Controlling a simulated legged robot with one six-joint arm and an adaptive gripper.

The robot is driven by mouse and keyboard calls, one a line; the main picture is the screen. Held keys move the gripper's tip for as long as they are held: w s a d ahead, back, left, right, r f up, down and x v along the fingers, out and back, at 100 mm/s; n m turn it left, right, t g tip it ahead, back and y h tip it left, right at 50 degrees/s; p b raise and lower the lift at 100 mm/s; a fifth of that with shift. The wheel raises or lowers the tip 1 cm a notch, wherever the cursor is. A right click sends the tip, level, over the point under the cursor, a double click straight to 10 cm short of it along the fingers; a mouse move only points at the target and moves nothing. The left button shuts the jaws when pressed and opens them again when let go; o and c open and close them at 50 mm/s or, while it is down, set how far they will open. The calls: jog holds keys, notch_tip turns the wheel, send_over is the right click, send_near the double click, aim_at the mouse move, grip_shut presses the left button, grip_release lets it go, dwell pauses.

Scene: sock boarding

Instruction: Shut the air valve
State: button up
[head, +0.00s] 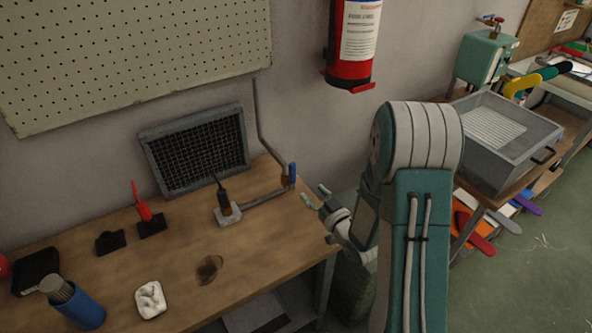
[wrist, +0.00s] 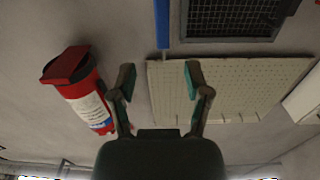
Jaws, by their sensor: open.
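The blue valve lever (head: 292,173) stands upright on the grey pipe at the right back of the workbench. In the wrist view the blue lever (wrist: 162,22) hangs at the top middle, ahead of the gap between my fingers. My gripper (head: 315,193) is open and empty, just right of the lever and apart from it. Its two green-tipped fingers (wrist: 160,76) show spread in the wrist view. The valve body below the lever is hard to make out.
A dark nozzle tool (head: 226,197) stands where the pipe (head: 262,199) ends on the workbench (head: 180,255). A mesh panel (head: 195,150) leans behind it. A fire extinguisher (head: 350,45) hangs on the wall above right. A green tank with a red knob (head: 486,55) stands far right.

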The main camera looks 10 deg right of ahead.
aim_at(294, 173)
jog(key=x, duration=1)
jog(key=shift+w+a, duration=0.25)
jog(key=shift+w, duration=0.05)
grip_shut()
